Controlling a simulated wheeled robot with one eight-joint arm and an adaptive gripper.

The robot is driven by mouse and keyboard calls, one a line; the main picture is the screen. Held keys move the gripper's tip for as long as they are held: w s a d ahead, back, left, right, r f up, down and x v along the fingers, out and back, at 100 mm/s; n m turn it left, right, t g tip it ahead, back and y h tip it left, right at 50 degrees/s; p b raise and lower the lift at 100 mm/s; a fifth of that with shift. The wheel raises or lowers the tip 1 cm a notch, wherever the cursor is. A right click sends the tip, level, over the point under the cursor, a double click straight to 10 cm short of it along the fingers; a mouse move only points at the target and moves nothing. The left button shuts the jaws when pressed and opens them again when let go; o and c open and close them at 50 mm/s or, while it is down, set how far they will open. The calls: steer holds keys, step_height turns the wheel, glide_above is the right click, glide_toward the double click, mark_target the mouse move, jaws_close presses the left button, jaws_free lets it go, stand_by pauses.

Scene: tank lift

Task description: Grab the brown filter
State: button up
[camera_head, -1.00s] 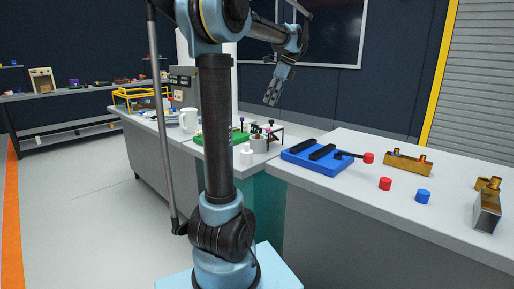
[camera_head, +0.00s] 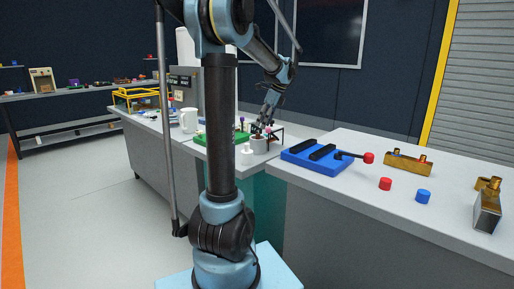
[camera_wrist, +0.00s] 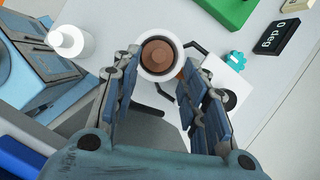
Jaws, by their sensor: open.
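The brown filter (camera_wrist: 157,54) is a round brown piece with a smaller raised top, seated inside a white-rimmed round holder (camera_wrist: 143,69) in the wrist view. My gripper (camera_wrist: 154,72) is open, with one finger on each side below the holder in that view. The filter lies between and just beyond the fingertips, and nothing is held. In the head view my gripper (camera_head: 266,124) points down above the grey cylindrical holder (camera_head: 259,146). The filter itself is hard to make out there.
A white bottle-like piece (camera_wrist: 68,40) stands left of the holder. A green board (camera_wrist: 226,10), a "0 deg" block (camera_wrist: 284,33) and a small teal gear (camera_wrist: 236,58) lie to the right. A blue fixture (camera_head: 318,157) is on the bench right of my gripper.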

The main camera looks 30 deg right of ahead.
steer(key=shift+x, duration=2.6)
jaws_close()
